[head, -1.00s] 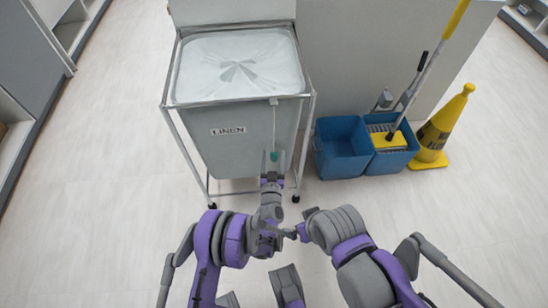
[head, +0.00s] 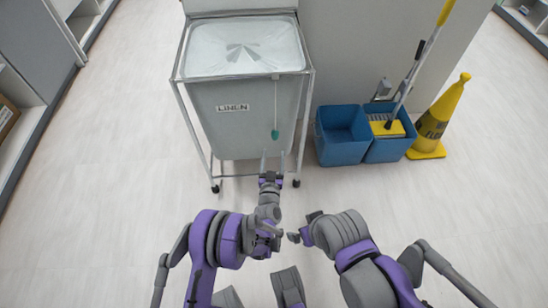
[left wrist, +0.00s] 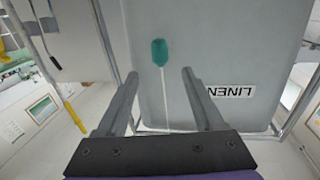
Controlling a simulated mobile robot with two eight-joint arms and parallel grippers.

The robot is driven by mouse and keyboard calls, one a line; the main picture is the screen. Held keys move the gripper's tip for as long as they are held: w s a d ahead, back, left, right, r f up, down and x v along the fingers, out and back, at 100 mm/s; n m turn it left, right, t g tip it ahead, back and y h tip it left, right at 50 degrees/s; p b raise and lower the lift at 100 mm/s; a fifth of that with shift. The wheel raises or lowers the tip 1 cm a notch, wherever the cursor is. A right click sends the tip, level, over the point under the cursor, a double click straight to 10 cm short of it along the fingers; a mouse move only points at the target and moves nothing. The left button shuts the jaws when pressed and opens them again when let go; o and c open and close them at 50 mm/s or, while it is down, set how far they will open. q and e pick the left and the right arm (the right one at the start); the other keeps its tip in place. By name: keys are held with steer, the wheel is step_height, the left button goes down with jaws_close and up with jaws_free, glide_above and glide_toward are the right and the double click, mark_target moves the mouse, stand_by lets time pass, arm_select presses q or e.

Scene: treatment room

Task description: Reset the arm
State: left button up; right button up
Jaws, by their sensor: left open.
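My left gripper (head: 272,164) is open and empty in front of the lower part of the grey linen bin. In the left wrist view its two fingers (left wrist: 158,92) stand wide apart. A teal pull handle (head: 275,134) hangs on a thin cord against the bin's front, just beyond the fingertips. The handle also shows in the left wrist view (left wrist: 160,52), beyond and between the fingers, apart from both. My right arm (head: 345,240) is folded at the lower right; its fingers cannot be made out.
The linen bin (head: 215,138) stands in a metal frame on casters, with its pale lid closed. Blue mop buckets (head: 342,150) and a yellow caution cone (head: 432,125) stand to its right. Shelving (head: 30,120) lines the left side. The floor left of the bin is clear.

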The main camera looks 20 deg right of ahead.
stand_by(0.6)
arm_select(q)
steer(key=s+a+r+n+g+y, duration=0.1)
steer(key=a+r+g+y, duration=0.15)
steer(key=a+r, duration=0.55)
steer(key=s+a+r+g+y, duration=0.1)
steer(key=a+r+g, duration=0.2)
steer(key=a+r, duration=0.55)
steer(key=s+a+n+g+y, duration=0.1)
steer(key=s+a+g, duration=0.1)
steer(key=s+a, duration=0.7)
steer(key=s+a+n+g+y+p, duration=0.15)
steer(key=s+a, duration=0.45)
steer(key=s, duration=0.6)
steer(key=s+a+n+g+y+b, duration=0.1)
steer(key=s+a+n+g+y, duration=0.15)
steer(key=s+a, duration=0.65)
step_height(320, 180, up, 27)
steer(key=d+p, duration=0.2)
steer(key=p, duration=2.3)
steer(key=shift+r+m+h, duration=0.2)
steer(key=shift+m+h, duration=0.2)
steer(key=shift+h, duration=0.05)
arm_select(e)
step_height(320, 180, up, 28)
steer(key=t, duration=0.1)
steer(key=shift+w+r, duration=0.15)
steer(key=shift+w, duration=0.2)
